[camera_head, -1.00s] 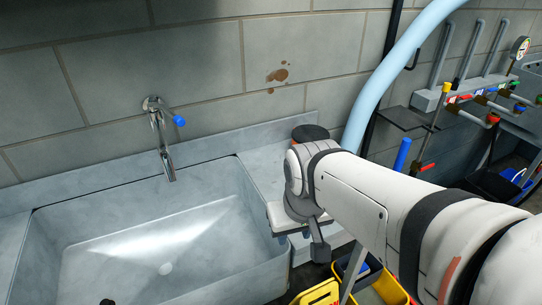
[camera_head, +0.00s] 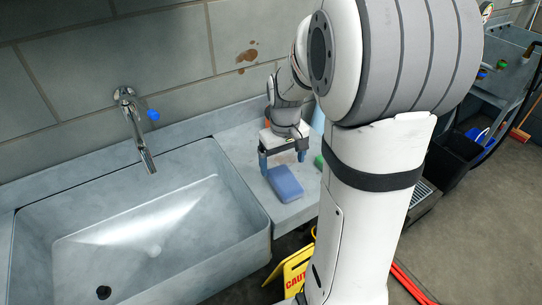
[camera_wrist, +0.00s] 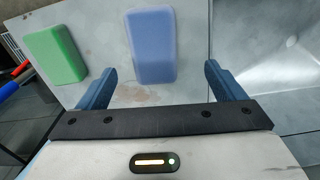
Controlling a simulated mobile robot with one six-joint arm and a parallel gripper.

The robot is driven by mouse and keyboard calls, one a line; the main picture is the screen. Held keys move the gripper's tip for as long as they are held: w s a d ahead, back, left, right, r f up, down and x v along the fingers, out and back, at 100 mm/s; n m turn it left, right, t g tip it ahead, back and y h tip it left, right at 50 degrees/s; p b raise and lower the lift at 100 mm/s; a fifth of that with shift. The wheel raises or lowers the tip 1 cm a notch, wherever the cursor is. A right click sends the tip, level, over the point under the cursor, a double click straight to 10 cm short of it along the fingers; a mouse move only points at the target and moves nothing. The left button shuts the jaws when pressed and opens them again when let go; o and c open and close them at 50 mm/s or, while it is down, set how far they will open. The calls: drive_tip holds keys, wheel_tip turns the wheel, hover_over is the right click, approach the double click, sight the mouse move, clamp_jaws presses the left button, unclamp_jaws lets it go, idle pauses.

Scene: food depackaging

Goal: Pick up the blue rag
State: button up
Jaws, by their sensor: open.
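The blue rag (camera_head: 285,184) is a thick blue block lying on the counter right of the sink. It also shows in the wrist view (camera_wrist: 153,45), ahead of my gripper and between the lines of its two fingers. My gripper (camera_head: 283,160) is just behind the rag in the head view, pointing down, with its blue fingers apart. In the wrist view my gripper (camera_wrist: 158,90) is open and empty, and no finger visibly touches the rag.
A green block (camera_wrist: 56,52) lies left of the rag in the wrist view; its edge shows in the head view (camera_head: 319,162). The sink (camera_head: 150,235) with its tap (camera_head: 135,130) is to the left. A yellow caution sign (camera_head: 292,268) stands below the counter.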

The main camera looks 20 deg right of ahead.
sight(285, 178)
drive_tip(key=shift+w+d+f, duration=0.15)
drive_tip(key=shift+w+d, duration=0.1)
drive_tip(key=shift+d, duration=0.05)
drive_tip(key=shift+w+f, duration=0.1)
drive_tip(key=shift+f, duration=0.2)
drive_tip(key=f, duration=0.2)
drive_tip(key=f+p, duration=0.1)
drive_tip(key=f, duration=0.4)
drive_tip(key=shift+d+f, duration=0.25)
drive_tip(key=shift+c, duration=0.6)
drive_tip(key=c, duration=0.9)
drive_tip(key=shift+c, duration=0.2)
drive_tip(key=shift+r, duration=0.1)
